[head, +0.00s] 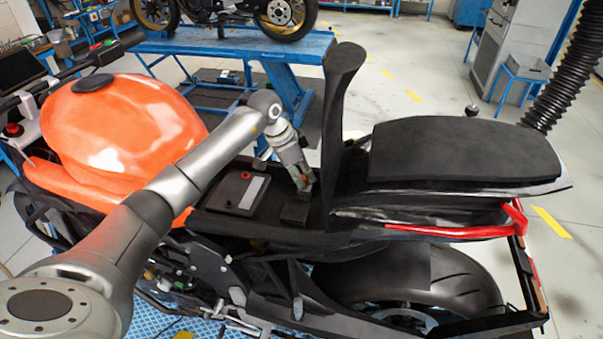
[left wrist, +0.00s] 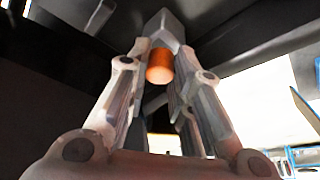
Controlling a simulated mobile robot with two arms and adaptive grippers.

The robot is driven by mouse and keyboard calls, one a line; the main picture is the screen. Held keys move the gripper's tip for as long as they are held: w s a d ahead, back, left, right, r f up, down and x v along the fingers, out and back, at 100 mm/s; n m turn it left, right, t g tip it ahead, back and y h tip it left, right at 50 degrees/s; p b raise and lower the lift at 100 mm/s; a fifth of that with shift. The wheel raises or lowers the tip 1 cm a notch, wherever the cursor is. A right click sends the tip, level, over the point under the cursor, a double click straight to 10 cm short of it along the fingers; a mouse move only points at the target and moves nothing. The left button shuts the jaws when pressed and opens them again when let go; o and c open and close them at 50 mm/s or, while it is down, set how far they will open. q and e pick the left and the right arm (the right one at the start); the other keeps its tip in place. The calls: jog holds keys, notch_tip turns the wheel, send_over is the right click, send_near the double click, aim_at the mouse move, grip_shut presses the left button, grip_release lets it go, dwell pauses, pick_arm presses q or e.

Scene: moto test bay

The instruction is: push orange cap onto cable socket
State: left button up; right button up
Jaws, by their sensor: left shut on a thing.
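My left gripper (head: 303,186) reaches down into the open bay of the motorcycle, between the battery and the seat. Its fingers are shut on the orange cap (left wrist: 160,66), which shows between them in the left wrist view, where the gripper (left wrist: 166,58) also appears. In the head view the fingers hide most of the cap. A grey block (left wrist: 165,25) lies just beyond the cap. A small black block (head: 295,213) sits right below the fingertips in the head view. I cannot tell which of these is the cable socket, or whether the cap touches it. My right gripper is not in view.
The battery (head: 237,192) with a red terminal lies left of the gripper. A tall black upright panel (head: 340,110) stands close on its right, with the seat (head: 465,150) beyond. The orange tank (head: 115,130) is at left, near my arm.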

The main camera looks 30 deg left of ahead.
pick_arm(q)
jog(key=shift+f+b, duration=0.3)
jog(key=shift+f, duration=0.3)
dwell(0.3)
jog(key=o, duration=0.8)
jog(key=shift+r, duration=0.1)
jog(key=v, duration=1.2)
jog(key=shift+s, duration=0.1)
